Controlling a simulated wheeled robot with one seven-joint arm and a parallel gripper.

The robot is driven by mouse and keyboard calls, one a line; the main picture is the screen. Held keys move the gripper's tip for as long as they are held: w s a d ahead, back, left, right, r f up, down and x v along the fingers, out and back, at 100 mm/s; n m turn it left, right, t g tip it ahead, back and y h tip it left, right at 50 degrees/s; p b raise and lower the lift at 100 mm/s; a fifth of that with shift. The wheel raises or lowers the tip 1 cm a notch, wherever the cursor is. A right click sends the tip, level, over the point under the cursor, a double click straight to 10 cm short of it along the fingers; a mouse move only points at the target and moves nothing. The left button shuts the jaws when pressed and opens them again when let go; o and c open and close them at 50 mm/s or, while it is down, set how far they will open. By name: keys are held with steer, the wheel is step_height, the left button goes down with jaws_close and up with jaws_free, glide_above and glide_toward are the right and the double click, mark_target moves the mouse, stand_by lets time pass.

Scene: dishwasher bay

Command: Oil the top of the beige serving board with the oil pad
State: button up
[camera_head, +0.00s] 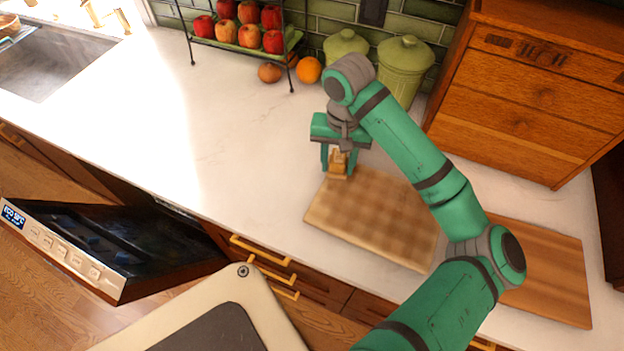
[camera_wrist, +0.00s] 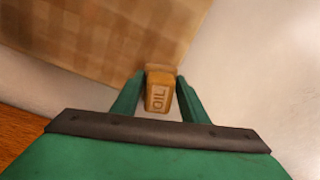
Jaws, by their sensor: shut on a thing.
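The beige serving board (camera_head: 372,217) lies flat on the white counter, with a faint checked pattern on its top. It also shows in the wrist view (camera_wrist: 95,35). My gripper (camera_head: 338,172) is shut on the oil pad (camera_head: 337,163), a small tan block. The word OIL reads on the pad in the wrist view (camera_wrist: 159,93). The pad is at the board's far left corner. I cannot tell whether it touches the board. My arm hides part of the board's right side.
A browner wooden board (camera_head: 548,268) lies to the right. A wooden cabinet (camera_head: 530,90) stands at the back right. Green canisters (camera_head: 403,68), an orange (camera_head: 308,70) and a rack of apples (camera_head: 249,36) stand at the back. The counter's left part (camera_head: 150,120) is clear. The dishwasher door (camera_head: 62,248) is open.

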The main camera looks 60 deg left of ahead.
mark_target(338, 158)
steer(key=shift+s+a+r, duration=0.1)
steer(key=shift+a+r, duration=0.1)
step_height(338, 158, up, 2)
steer(key=shift+s+r, duration=0.1)
steer(key=shift+r, duration=0.1)
steer(key=shift+w+r, duration=0.15)
steer(key=shift+r, duration=0.6)
steer(key=shift+w+r, duration=0.15)
steer(key=shift+r, duration=0.6)
steer(key=shift+w+d+r, duration=0.1)
steer(key=shift+d+r, duration=0.2)
steer(key=shift+r, duration=0.4)
steer(key=shift+a+r, duration=0.1)
steer(key=shift+r, duration=0.15)
steer(key=shift+s+a+r, duration=0.2)
steer(key=shift+s+a, duration=0.1)
steer(key=shift+s, duration=0.15)
steer(key=shift+w+d, duration=0.15)
steer(key=shift+w, duration=0.05)
